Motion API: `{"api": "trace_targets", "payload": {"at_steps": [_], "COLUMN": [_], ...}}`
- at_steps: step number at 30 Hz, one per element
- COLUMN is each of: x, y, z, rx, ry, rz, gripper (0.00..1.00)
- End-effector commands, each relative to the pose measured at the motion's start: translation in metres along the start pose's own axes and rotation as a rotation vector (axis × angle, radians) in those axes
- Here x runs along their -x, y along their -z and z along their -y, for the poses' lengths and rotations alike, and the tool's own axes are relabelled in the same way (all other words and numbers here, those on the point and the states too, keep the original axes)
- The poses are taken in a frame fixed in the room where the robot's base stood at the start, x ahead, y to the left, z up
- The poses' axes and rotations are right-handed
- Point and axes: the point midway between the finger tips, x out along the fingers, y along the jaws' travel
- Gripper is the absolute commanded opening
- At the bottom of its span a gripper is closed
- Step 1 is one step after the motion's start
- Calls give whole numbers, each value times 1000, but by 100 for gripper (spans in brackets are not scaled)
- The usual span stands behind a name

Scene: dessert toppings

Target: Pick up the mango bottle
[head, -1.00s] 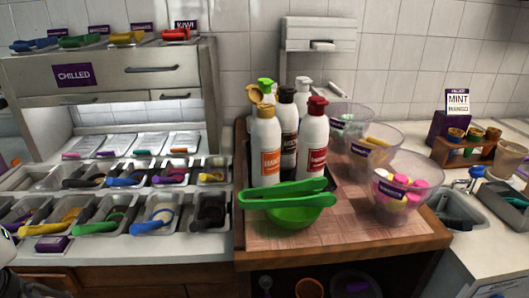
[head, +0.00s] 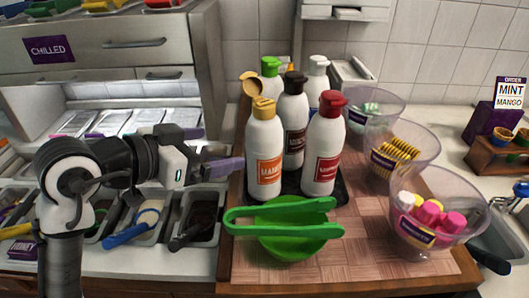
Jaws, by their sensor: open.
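The mango bottle (head: 264,150) is white with an orange label and a yellow flip cap that stands open. It stands upright at the front left of a group of bottles on a dark tray (head: 340,188). My gripper (head: 228,168) comes in from the left, with its purple fingers pointing at the bottle. It is open and empty, a little left of the bottle and apart from it.
A red-capped bottle (head: 324,145) and a black-capped bottle (head: 292,122) stand close beside it. Green tongs (head: 285,215) lie across a green bowl (head: 290,243) in front. Clear bowls of toppings (head: 438,205) stand at the right.

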Motion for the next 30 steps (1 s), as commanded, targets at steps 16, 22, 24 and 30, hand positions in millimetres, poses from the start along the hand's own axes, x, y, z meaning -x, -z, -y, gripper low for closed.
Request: {"api": "trace_targets", "payload": {"at_steps": [16, 22, 24, 30], "x": [-81, -93, -100, -127], "y": [-7, -8, -9, -12], "z": [-6, -7, -8, -10], "rx": [8, 8, 8, 8], "ry": [-25, -24, -25, -25], "rz": [26, 26, 27, 25], "gripper": [95, 95, 95, 95]}}
